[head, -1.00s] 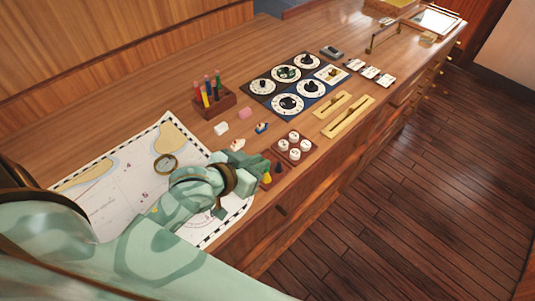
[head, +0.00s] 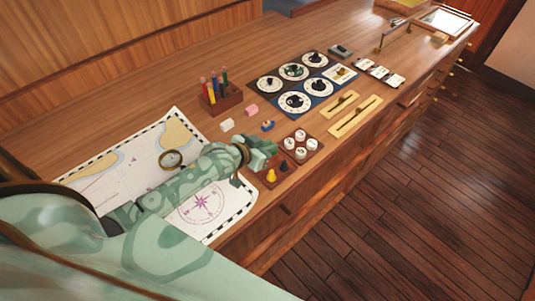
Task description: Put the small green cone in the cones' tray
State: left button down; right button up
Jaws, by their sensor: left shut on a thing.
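My left gripper (head: 264,153) is shut and hangs just above the back left side of the cones' tray (head: 292,176). The small green cone cannot be told apart from my green fingers, which hide what is between them. In the tray stand a yellow cone (head: 271,175) and a dark blue cone (head: 284,166). The tray's back left part is hidden by the gripper. My right gripper is not in view.
Behind the tray is a block with white round knobs (head: 301,146). A white block (head: 227,125), a pink block (head: 251,111) and a small blue piece (head: 267,125) lie further back. A chart (head: 150,165) with a magnifier (head: 171,159) lies left. The console's front edge is close.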

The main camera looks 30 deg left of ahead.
pick_arm(q)
jog(key=shift+f, duration=1.3)
jog(key=shift+s+f, duration=0.1)
jog(key=shift+f, duration=0.05)
jog(key=c, duration=1.5)
grip_release()
jog(key=shift+o, duration=0.5)
jog(key=p+v, duration=0.2)
jog(key=v, duration=1)
jog(key=shift+r, duration=0.25)
